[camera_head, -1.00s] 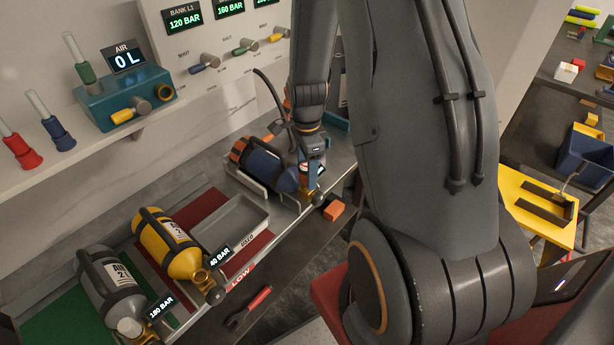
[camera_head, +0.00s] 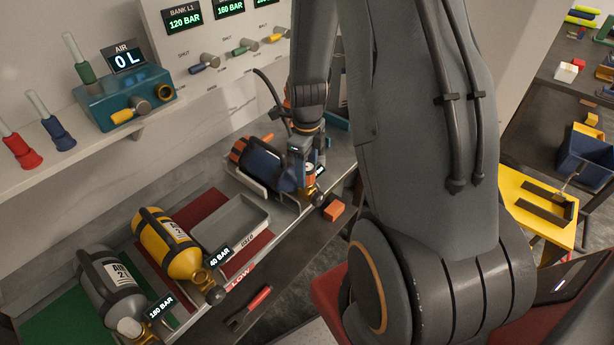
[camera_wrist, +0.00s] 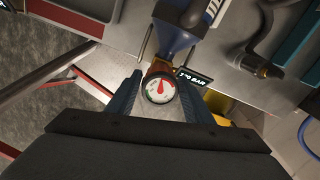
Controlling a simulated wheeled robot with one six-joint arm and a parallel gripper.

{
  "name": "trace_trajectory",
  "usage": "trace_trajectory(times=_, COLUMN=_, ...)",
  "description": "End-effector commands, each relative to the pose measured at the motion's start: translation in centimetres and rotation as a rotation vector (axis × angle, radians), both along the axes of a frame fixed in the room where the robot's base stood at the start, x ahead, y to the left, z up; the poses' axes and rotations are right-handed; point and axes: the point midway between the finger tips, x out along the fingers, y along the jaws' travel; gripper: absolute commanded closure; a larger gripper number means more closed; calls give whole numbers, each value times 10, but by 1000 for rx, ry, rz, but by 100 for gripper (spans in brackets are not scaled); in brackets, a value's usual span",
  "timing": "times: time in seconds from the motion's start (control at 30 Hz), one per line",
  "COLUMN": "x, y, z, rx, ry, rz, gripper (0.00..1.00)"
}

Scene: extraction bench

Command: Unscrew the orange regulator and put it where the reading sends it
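The orange regulator (camera_wrist: 158,68), with its round white gauge (camera_wrist: 159,90), is at the valve end of the blue cylinder (camera_wrist: 178,35). In the head view this cylinder (camera_head: 262,163) lies in a cradle on the bench. My gripper (camera_head: 308,172) is around the regulator, which shows orange between its fingers. In the wrist view, blue fingers stand on both sides of the gauge; whether they touch it is unclear. The gauge needle is red and its numbers are too small to read. A tag (camera_wrist: 194,77) beside it ends in "0 BAR", its left part unclear.
A yellow cylinder (camera_head: 168,243) tagged 40 BAR and a grey one (camera_head: 110,287) tagged 180 BAR lie on the left. Between is a grey tray (camera_head: 257,216) on a red mat marked LOW. An orange block (camera_head: 334,210) and a red-handled tool (camera_head: 250,305) lie nearby.

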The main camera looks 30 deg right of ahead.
Motion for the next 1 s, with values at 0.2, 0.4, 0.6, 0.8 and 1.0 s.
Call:
trace_trajectory(times=0.2, x=0, y=0, z=0, rx=0, ry=0, rz=1, gripper=89)
trace_trajectory(times=0.4, x=0, y=0, z=0, rx=0, ry=0, rz=114, gripper=89)
trace_trajectory(times=0.6, x=0, y=0, z=0, rx=0, ry=0, rz=371, gripper=88)
trace_trajectory(times=0.8, x=0, y=0, z=0, rx=0, ry=0, rz=383, gripper=92)
trace_trajectory(times=1.0, x=0, y=0, z=3, rx=0, ry=0, rz=382, gripper=92)
